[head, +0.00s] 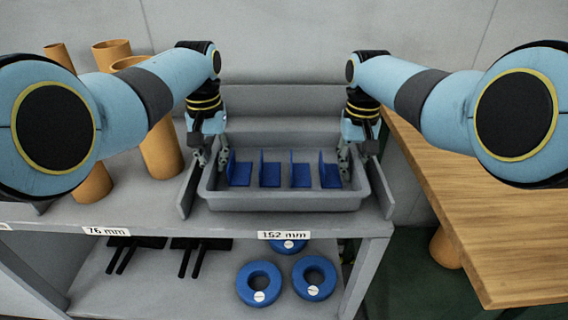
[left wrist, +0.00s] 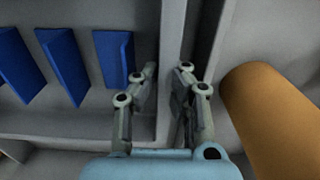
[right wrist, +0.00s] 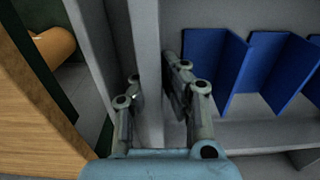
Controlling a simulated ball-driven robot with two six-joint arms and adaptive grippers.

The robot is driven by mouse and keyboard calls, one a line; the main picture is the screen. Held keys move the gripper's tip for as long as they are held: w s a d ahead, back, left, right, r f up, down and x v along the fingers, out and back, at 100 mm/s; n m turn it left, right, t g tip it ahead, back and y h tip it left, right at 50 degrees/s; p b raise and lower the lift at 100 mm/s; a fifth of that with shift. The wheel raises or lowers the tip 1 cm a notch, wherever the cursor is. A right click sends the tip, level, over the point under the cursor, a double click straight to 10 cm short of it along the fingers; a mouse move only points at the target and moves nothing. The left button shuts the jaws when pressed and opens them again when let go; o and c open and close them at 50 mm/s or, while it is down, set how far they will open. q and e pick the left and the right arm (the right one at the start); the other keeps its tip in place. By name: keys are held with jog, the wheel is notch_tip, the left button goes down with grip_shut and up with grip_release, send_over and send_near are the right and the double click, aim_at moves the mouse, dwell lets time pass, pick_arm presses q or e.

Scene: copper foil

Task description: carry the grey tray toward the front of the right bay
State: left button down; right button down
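The grey tray (head: 285,203) sits in the right bay of the shelf, behind the label "152 mm". Several blue angled pieces (head: 270,172) stand in a row inside it. My left gripper (head: 211,156) straddles the tray's left wall, with one finger on each side; the left wrist view shows its fingers (left wrist: 168,80) drawn in close against that wall. My right gripper (head: 355,155) straddles the right wall the same way, and its fingers (right wrist: 151,78) look closed on it. The exact finger contact is partly hidden. The tray looks level.
Upright dividers (head: 188,190) flank the tray closely. Orange tubes (head: 160,150) stand in the left bay. Blue rings (head: 259,283) and black forked pieces (head: 195,250) lie on the lower shelf. A wooden table (head: 480,215) stands at the right. Some bare shelf lies in front of the tray.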

pick_arm(q)
jog(key=shift+f+b, duration=0.3)
jog(key=shift+f, duration=0.25)
pick_arm(e)
jog(key=shift+f, duration=0.6)
pick_arm(q)
jog(key=c, duration=1.5)
grip_release()
jog(key=shift+r, duration=0.15)
pick_arm(e)
jog(key=c, duration=1.5)
grip_release()
jog(key=shift+r, duration=0.15)
notch_tip(320, 180, up, 12)
pick_arm(q)
notch_tip(320, 180, up, 12)
jog(key=shift+f, duration=0.1)
